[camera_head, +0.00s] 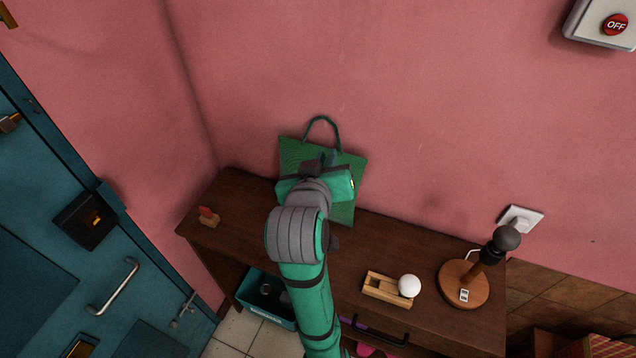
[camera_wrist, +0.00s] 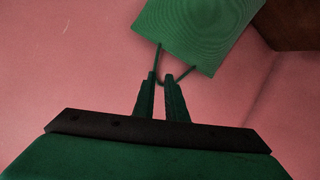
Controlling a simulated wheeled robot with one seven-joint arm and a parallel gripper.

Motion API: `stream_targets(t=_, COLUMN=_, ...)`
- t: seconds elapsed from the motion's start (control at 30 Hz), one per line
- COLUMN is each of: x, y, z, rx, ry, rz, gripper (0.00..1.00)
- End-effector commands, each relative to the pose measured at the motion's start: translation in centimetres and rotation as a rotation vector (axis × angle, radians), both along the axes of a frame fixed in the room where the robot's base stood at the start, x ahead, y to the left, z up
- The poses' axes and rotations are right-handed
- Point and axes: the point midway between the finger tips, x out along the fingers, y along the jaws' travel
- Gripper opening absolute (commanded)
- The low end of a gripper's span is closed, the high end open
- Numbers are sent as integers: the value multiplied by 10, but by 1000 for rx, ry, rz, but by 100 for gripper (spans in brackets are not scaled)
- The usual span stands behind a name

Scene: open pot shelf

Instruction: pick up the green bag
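The green bag (camera_head: 292,153) stands upright on the dark wooden table, against the pink wall, its loop handle up. My arm hides much of its middle. In the wrist view the bag (camera_wrist: 196,30) appears upside down, with its thin dark handle hanging toward my fingers. My gripper (camera_wrist: 161,75) is open, its two fingers a small gap apart. The bottom of the handle loop shows in or behind that gap; I cannot tell whether it is touched. In the head view my gripper (camera_head: 328,160) is in front of the bag's upper part.
The table (camera_head: 245,215) also carries a small red-topped wooden object (camera_head: 208,216) at left, a wooden holder with a white ball (camera_head: 409,286) and a round-based lamp (camera_head: 463,285) at right. A teal bin (camera_head: 266,298) is below. A blue door (camera_head: 50,200) is at left.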

Motion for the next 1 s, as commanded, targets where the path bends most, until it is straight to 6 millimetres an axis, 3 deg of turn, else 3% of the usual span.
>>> stream_targets(t=0.2, x=5, y=-3, z=15, rx=-13, ry=6, rz=-10, gripper=12)
stream_targets(t=0.5, x=43, y=-8, z=-1, rx=-13, ry=8, rz=-10, gripper=12)
stream_targets(t=0.77, x=58, y=-10, z=-8, rx=-12, ry=8, rz=-10, gripper=12)
stream_targets(t=1.0, x=88, y=-14, z=-21, rx=-13, ry=7, rz=-9, gripper=12)
